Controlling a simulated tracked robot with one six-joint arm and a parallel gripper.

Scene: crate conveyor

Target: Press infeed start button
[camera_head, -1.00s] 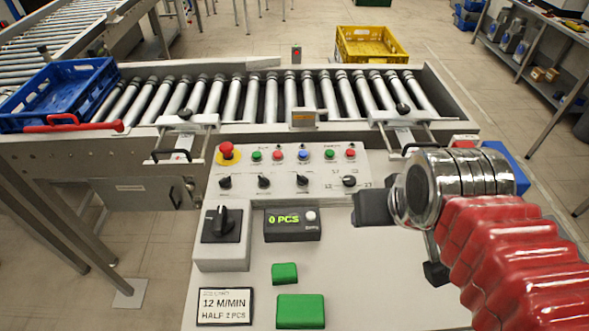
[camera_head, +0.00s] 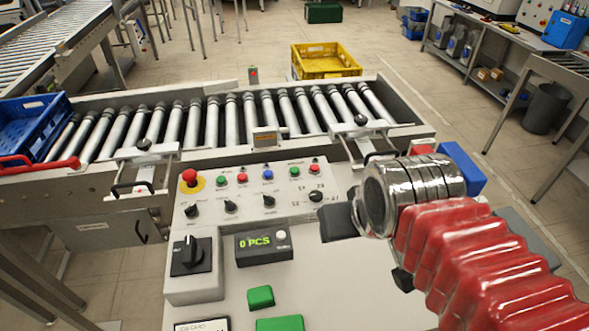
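The control panel (camera_head: 338,197) carries a row of small push buttons. From left they are a green button (camera_head: 222,181), a red button (camera_head: 243,179), a blue button (camera_head: 268,174), a second green button (camera_head: 294,173) and a second red button (camera_head: 314,169). Their labels are too small to read, so I cannot tell which is infeed start.
A red emergency stop (camera_head: 190,178) sits left of the row, with black knobs below. A counter (camera_head: 263,243) reads 0 PCS beside a rotary switch (camera_head: 190,255). The roller conveyor (camera_head: 230,115) lies behind; a blue crate (camera_head: 30,130) is at its left end. A yellow crate (camera_head: 325,62) stands beyond.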

